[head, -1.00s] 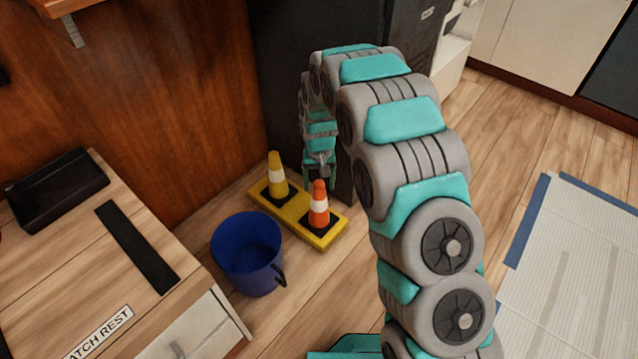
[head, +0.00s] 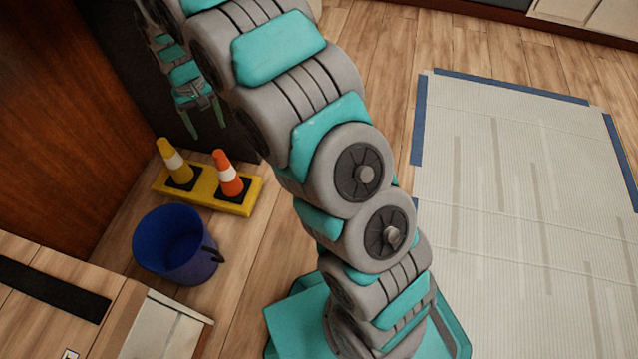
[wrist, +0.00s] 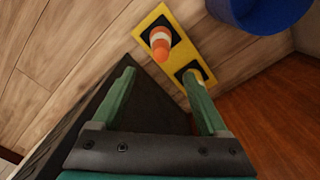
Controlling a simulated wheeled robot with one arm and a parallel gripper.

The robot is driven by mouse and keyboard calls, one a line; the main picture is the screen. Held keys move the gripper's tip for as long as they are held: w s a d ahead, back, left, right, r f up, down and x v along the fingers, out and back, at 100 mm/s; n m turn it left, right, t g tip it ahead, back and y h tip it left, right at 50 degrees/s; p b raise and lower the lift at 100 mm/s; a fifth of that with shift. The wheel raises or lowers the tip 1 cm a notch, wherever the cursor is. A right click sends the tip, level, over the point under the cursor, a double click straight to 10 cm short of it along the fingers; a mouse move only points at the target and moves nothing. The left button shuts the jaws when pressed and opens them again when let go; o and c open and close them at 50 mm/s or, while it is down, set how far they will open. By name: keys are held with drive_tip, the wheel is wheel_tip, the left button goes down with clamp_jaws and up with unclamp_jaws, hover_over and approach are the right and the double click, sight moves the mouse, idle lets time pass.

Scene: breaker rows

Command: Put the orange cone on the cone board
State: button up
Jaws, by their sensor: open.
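The orange cone (head: 227,174), with a white band, stands upright on the right black square of the yellow cone board (head: 206,196) on the floor. A yellow cone (head: 172,162) stands on the board's left square. My gripper (head: 204,122) is open and empty, raised above and behind the board, clear of the cones. In the wrist view the orange cone (wrist: 160,40) shows beyond the open fingers, on the board (wrist: 187,48). There my right-hand finger hides most of the yellow cone.
A blue bucket (head: 175,245) stands on the floor just in front of the board. A dark cabinet (head: 95,65) and a wooden panel (head: 35,140) rise behind. A counter (head: 60,270) is at lower left. A pale mat with blue tape edges (head: 520,220) lies at right.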

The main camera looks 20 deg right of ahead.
drive_tip(key=s+d+r, duration=0.5)
drive_tip(key=s, duration=0.4)
drive_tip(key=s+d+r+m+g, duration=0.1)
drive_tip(key=s+d+r, duration=0.35)
drive_tip(key=s, duration=0.55)
drive_tip(key=s+d+r, duration=0.4)
drive_tip(key=s+d, duration=0.2)
drive_tip(key=s, duration=0.3)
drive_tip(key=s+d, duration=0.1)
drive_tip(key=s, duration=1.2)
drive_tip(key=shift+d+f+g, duration=0.35)
drive_tip(key=shift+g, duration=0.05)
drive_tip(key=shift+w, duration=0.1)
wheel_tip(320, 180, up, 10)
drive_tip(key=p, duration=0.9)
drive_tip(key=shift+f+p, duration=0.15)
drive_tip(key=shift+p, duration=0.2)
